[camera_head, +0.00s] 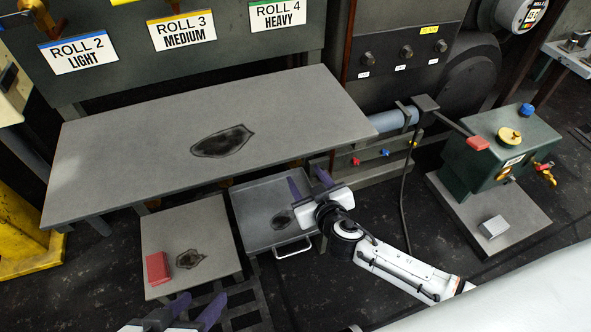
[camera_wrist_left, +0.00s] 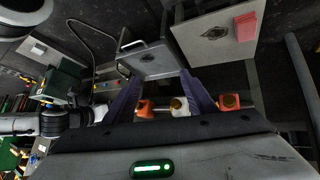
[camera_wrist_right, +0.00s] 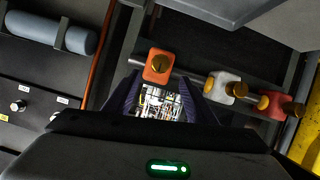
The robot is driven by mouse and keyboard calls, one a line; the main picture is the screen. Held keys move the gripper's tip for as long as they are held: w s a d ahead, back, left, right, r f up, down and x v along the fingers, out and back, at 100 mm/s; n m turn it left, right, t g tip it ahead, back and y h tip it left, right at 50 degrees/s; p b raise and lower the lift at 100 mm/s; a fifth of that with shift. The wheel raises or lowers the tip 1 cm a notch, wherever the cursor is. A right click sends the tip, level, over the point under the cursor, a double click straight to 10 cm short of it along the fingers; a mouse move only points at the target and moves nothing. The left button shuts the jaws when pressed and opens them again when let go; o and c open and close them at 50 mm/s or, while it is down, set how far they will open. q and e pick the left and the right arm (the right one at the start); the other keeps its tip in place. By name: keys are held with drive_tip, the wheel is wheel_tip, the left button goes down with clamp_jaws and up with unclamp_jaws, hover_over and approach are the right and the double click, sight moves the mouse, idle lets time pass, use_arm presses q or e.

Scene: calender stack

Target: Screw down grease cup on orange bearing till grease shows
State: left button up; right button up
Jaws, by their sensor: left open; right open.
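In the right wrist view an orange bearing (camera_wrist_right: 157,72) carries a brass grease cup (camera_wrist_right: 160,63). It lies just beyond the tips of my right gripper (camera_wrist_right: 158,86), which is open and apart from it as far as I can see. A white bearing (camera_wrist_right: 222,90) and a red bearing (camera_wrist_right: 284,107), each with brass cups, are to its right. In the head view my right gripper (camera_head: 309,181) is at the table's front edge, over the tray; the bearings are mostly hidden below. My left gripper (camera_head: 196,305) is open at the bottom. I cannot make out grease at the cup.
A long grey table (camera_head: 300,95) overhangs the bearing area. Below it are a pull-out tray (camera_head: 260,195) with a handle and a small stand (camera_head: 185,225) bearing a red block (camera_head: 157,268). A green pump box (camera_head: 490,165) stands at right; a yellow post (camera_head: 20,235) is at left.

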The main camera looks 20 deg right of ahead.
sight(295, 163)
drive_tip(key=b+x, duration=0.3)
drive_tip(key=x, duration=0.5)
drive_tip(key=shift+w+f, duration=0.15)
drive_tip(key=shift+w, duration=0.1)
drive_tip(key=shift+w+f, duration=0.1)
drive_tip(key=shift+w, duration=0.35)
use_arm(q)
drive_tip(key=shift+w+d+r+t+h, duration=0.15)
drive_tip(key=shift+w+d+r+h, duration=0.15)
drive_tip(key=shift+d, duration=0.2)
drive_tip(key=shift+w+d+r+t+h, duration=0.15)
drive_tip(key=shift+d+r+h, duration=0.15)
drive_tip(key=shift+d+r, duration=0.15)
use_arm(e)
drive_tip(key=c, duration=1)
drive_tip(key=shift+c, duration=0.2)
use_arm(q)
drive_tip(key=shift+d+f+b, duration=0.1)
drive_tip(key=shift+b, duration=0.2)
use_arm(e)
drive_tip(key=shift+f, duration=0.1)
